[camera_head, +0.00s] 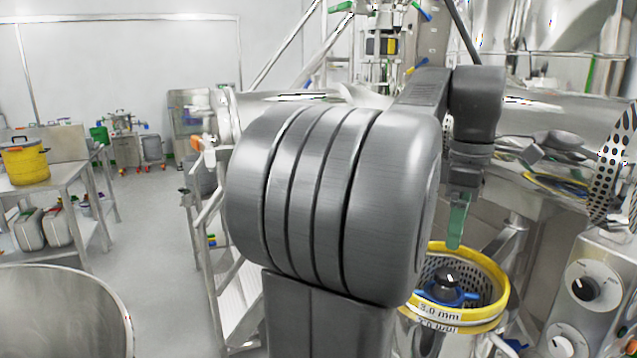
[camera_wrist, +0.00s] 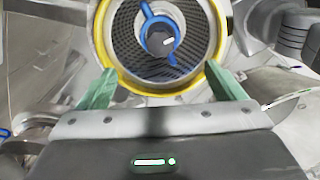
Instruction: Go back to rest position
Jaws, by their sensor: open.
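My gripper (camera_head: 457,230) has green fingers and hangs pointing down at the right of the head view, just above the far side of a yellow-rimmed sieve basket (camera_head: 500,283). In the wrist view my gripper (camera_wrist: 160,86) is open, its two green fingers spread apart with nothing held between them. The basket's yellow rim (camera_wrist: 103,62) lies ahead of the fingers, and I cannot tell whether they touch it. Inside the perforated basket is a blue-armed hub (camera_head: 447,287) with a dark knob. A "3.0 mm" label is on the basket's front.
Large steel machinery (camera_head: 560,110) stands close behind and right of my arm. A control panel with dials (camera_head: 590,290) is at the lower right. Steel steps with a rail (camera_head: 235,300) stand left of my arm. A steel vessel (camera_head: 60,310) is at lower left. Open floor lies mid-left.

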